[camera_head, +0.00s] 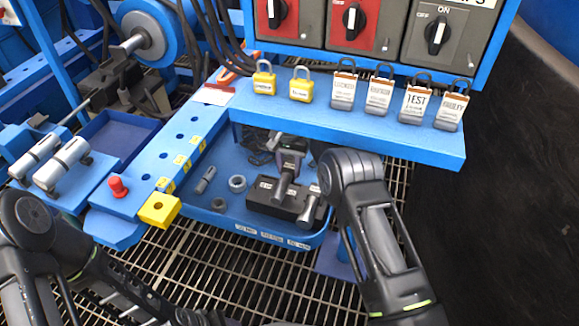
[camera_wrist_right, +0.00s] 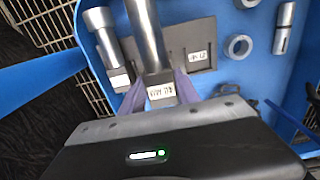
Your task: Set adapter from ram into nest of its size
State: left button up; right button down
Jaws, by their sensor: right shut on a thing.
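My right gripper (camera_head: 287,160) is shut on a grey metal adapter (camera_head: 283,184). In the right wrist view the adapter (camera_wrist_right: 147,35) has a square end with a small label between the fingers (camera_wrist_right: 165,95), and its round shaft points away from them. Its far end overlaps the black nest block (camera_head: 262,198); I cannot tell whether it is in a nest or just above. The block also shows in the right wrist view (camera_wrist_right: 203,56). Another grey cylinder (camera_head: 308,210) is at the block's right end. My left forearm shows, but its gripper does not.
The block sits in a blue tray (camera_head: 232,161) with two rings (camera_head: 237,184) and a small cylinder (camera_head: 205,180) left of it. A yellow block (camera_head: 159,209) and red knob (camera_head: 118,187) stand left.

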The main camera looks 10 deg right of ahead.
jog(key=shift+w+r, duration=0.1)
jog(key=shift+r, duration=0.1)
jog(key=shift+f+b, duration=1.85)
jog(key=shift+f, duration=1.2)
jog(key=shift+f, duration=0.45)
jog(key=shift+f, duration=0.3)
jog(key=shift+f+b, duration=0.1)
jog(key=shift+b, duration=0.2)
